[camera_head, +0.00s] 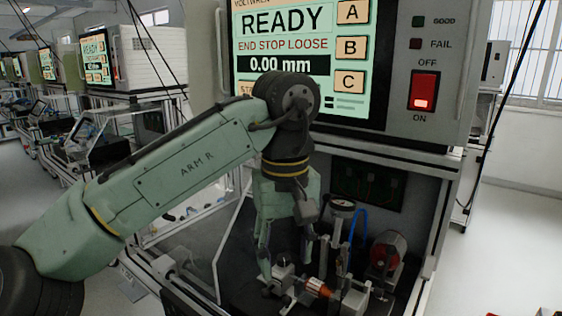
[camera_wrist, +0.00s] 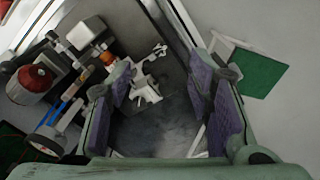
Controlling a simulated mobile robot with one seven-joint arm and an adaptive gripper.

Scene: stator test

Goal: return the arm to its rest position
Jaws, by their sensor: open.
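My green arm, lettered "ARM R", reaches in from the left in the head view and bends down at the wrist. My gripper (camera_head: 284,264) points down inside the test station's work bay. Its fingers are spread, with nothing between them. In the wrist view my gripper (camera_wrist: 166,100) shows two purple-grey finger pads standing apart, with grey floor of the bay between them. In the head view the fingertips are close to a small metal fixture (camera_head: 284,279); I cannot tell whether they touch it.
A copper-coloured part (camera_head: 318,288), a dial gauge (camera_head: 342,207) and a red round unit (camera_head: 386,252) stand right of my gripper. The station's screen (camera_head: 290,50) reads READY, END STOP LOOSE, 0.00 mm. A red lit switch (camera_head: 423,92) is at its right. The bay's frame surrounds my gripper.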

